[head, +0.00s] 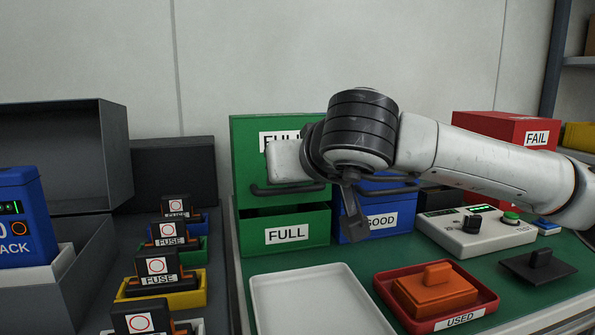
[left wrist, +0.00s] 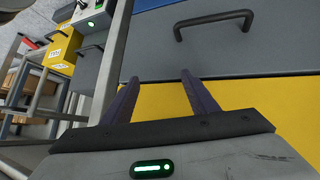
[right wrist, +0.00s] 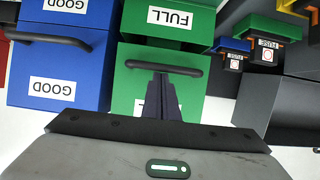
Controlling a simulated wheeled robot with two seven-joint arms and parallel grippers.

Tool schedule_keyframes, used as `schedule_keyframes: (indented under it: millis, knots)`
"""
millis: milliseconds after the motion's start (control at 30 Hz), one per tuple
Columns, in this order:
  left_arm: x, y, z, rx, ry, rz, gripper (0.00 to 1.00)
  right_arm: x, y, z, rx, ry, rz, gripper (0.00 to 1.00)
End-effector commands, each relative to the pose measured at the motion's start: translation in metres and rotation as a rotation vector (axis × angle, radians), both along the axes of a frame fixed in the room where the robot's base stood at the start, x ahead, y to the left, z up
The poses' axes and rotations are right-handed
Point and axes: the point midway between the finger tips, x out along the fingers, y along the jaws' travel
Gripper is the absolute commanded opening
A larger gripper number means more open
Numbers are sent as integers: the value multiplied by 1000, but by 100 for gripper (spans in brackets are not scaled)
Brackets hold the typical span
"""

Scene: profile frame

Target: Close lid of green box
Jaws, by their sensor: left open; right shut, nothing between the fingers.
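The green box (head: 288,231), with a FULL label on its front, stands at the back left of the green bench. Its green lid (head: 245,150) is raised upright behind it, with a dark bar handle (head: 287,189) low on its face. My right gripper (head: 355,230) points down in front of the lid, right of the handle in the head view. In the right wrist view its fingers (right wrist: 165,78) are together and overlap the lid handle (right wrist: 163,67); contact is unclear. My left gripper (left wrist: 160,76) is open and empty, by a dark grey panel with a handle.
A blue GOOD box (head: 378,222) stands right of the green box, partly behind my arm. A red FAIL box (head: 500,135) and a tester (head: 475,237) are further right. A white tray (head: 318,300) and a red USED tray (head: 435,290) lie in front. Fuse bins stand left.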

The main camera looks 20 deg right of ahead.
Motion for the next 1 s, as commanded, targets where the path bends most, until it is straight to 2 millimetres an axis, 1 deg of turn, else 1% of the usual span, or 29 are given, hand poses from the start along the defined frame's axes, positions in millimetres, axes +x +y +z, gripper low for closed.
schedule_keyframes:
  millis: [33, 100, 200, 400, 533, 1000]
  knots:
    - [4, -4, -10, 1, 13, -20, 54, -3, 0, -15, 0, 0, 0, 0]
    - [5, -9, -15, 7, 36, -47, 54, -6, -1, -23, -1, 0, 0, 0]
    - [6, -15, -19, 11, 60, -78, 54, -8, -1, -33, -1, 2, -2, 0]
    - [5, -20, -23, 19, 90, -114, 54, -12, -1, -47, -6, 14, -3, 0]
    - [5, -21, -23, 20, 97, -123, 54, -13, -1, -51, -8, 17, -1, 0]
    - [5, -21, -23, 21, 98, -123, 54, -16, 0, -49, -8, 16, 1, 0]
